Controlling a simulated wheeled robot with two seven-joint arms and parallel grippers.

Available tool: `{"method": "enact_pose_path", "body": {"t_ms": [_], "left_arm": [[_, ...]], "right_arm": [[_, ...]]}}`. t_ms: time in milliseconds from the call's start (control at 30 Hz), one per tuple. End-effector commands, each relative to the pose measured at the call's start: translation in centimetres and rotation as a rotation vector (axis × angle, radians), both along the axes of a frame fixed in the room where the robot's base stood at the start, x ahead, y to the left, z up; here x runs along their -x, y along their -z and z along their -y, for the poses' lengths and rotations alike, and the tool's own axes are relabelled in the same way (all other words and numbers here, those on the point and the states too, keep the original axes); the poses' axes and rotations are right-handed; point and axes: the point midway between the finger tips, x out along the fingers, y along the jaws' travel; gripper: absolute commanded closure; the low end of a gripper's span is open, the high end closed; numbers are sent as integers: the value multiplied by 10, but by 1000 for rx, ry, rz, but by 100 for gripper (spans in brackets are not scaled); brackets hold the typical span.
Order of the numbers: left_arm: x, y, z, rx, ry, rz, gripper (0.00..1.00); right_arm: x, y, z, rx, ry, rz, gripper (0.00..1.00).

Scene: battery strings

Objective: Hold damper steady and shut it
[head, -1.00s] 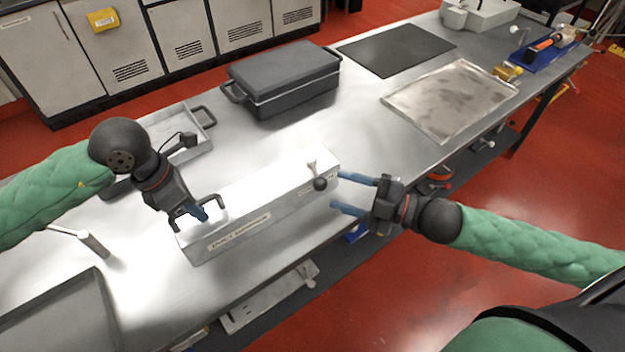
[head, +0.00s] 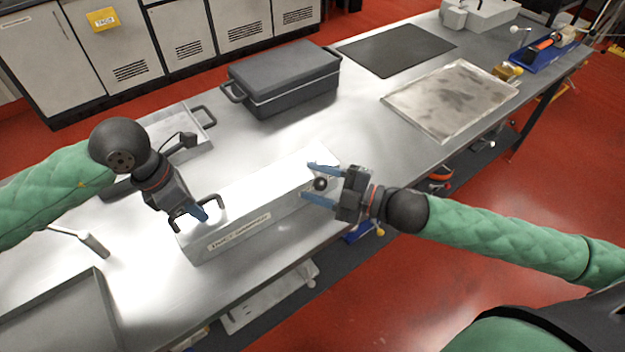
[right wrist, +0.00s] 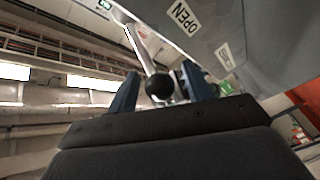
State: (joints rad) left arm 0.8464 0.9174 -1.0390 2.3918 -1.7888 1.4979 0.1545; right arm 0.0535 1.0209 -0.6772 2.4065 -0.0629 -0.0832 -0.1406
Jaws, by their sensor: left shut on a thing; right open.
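The damper is a long pale metal box (head: 240,222) with a label on its front, lying on the steel bench. My left gripper (head: 195,212) is shut on the handle (head: 217,203) at the box's left end. The damper lever has a dark ball knob (head: 320,184) near the box's right end. My right gripper (head: 314,180) is open, with its blue fingers on either side of the knob. In the right wrist view the knob (right wrist: 159,87) sits between the fingers on a metal lever (right wrist: 139,45), beside an OPEN label (right wrist: 183,16). I cannot tell whether the fingers touch it.
A dark lidded case (head: 283,80) stands behind the box. A black mat (head: 397,50) and a shallow metal tray (head: 450,98) lie to the back right. Bare bench lies between the case and the box.

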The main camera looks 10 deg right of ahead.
Motion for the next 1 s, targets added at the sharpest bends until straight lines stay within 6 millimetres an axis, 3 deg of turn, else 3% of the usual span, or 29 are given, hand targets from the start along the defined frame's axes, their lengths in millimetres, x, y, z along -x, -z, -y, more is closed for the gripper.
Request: {"method": "enact_pose_path", "body": {"t_ms": [567,833,1000], "left_arm": [[0,0,0,1,0,0,100],[0,-1,0,1,0,1,100],[0,-1,0,1,0,1,100]], "right_arm": [[-6,0,-9,2,0,-1,50],[-6,0,-9,1,-1,-1,99],[-6,0,-9,1,-1,-1,100]]}}
